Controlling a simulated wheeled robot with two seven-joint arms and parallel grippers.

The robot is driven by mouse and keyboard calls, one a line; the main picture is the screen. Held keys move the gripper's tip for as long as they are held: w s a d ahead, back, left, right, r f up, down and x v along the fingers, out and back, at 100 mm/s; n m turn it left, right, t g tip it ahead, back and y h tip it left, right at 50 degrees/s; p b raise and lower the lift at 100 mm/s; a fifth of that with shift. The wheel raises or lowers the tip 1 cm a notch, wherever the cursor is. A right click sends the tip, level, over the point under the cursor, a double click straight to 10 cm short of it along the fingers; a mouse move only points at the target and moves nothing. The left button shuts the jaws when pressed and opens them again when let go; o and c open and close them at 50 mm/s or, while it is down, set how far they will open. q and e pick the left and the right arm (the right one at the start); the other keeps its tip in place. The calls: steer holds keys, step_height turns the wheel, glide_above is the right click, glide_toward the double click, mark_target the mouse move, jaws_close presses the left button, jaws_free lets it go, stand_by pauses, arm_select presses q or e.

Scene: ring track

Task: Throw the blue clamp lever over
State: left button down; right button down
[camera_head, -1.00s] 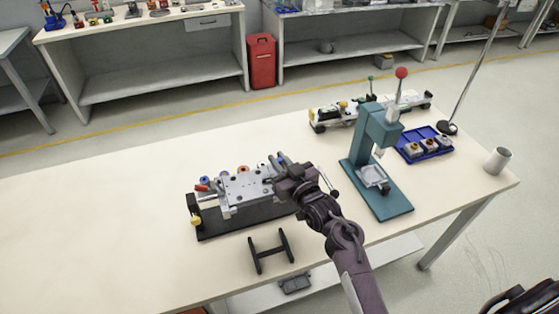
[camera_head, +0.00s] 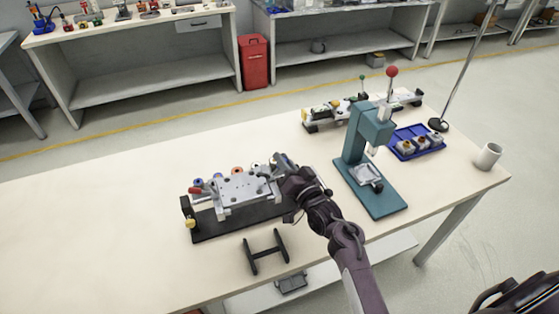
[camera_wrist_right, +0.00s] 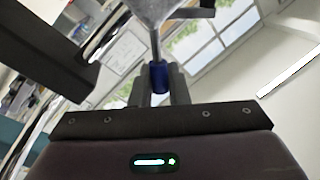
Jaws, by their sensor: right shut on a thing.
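The grey metal clamp fixture (camera_head: 236,187) stands on a black base plate (camera_head: 238,224) on the table, with coloured knobs along its top. My right gripper (camera_head: 280,163) is at the fixture's right end. In the right wrist view the gripper (camera_wrist_right: 160,88) is shut on the blue clamp lever (camera_wrist_right: 158,75), with its blue grip between the fingers and a metal rod running up from it. In the head view the wrist and fingers hide most of the lever. My left gripper is not in view.
A teal press (camera_head: 371,160) with a red ball handle stands to the right. Behind it are a second fixture (camera_head: 322,116) and a blue tray (camera_head: 421,152) of small parts. A white cup (camera_head: 488,156) is near the right edge. A black H-shaped stand (camera_head: 266,252) lies in front. The table's left is clear.

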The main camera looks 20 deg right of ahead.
steer(key=shift+d+f+m+t+h, duration=0.1)
steer(key=shift+d+f+m+h, duration=0.1)
steer(key=shift+m, duration=0.55)
steer(key=shift+d+f+m+t+h, duration=0.15)
steer(key=shift+d+f+m, duration=0.1)
steer(key=shift+m, duration=0.55)
steer(key=shift+d+f+m+t+h, duration=0.1)
steer(key=shift+d+f+m+h, duration=0.1)
steer(key=shift+m, duration=0.55)
steer(key=c, duration=1.5)
jaws_free()
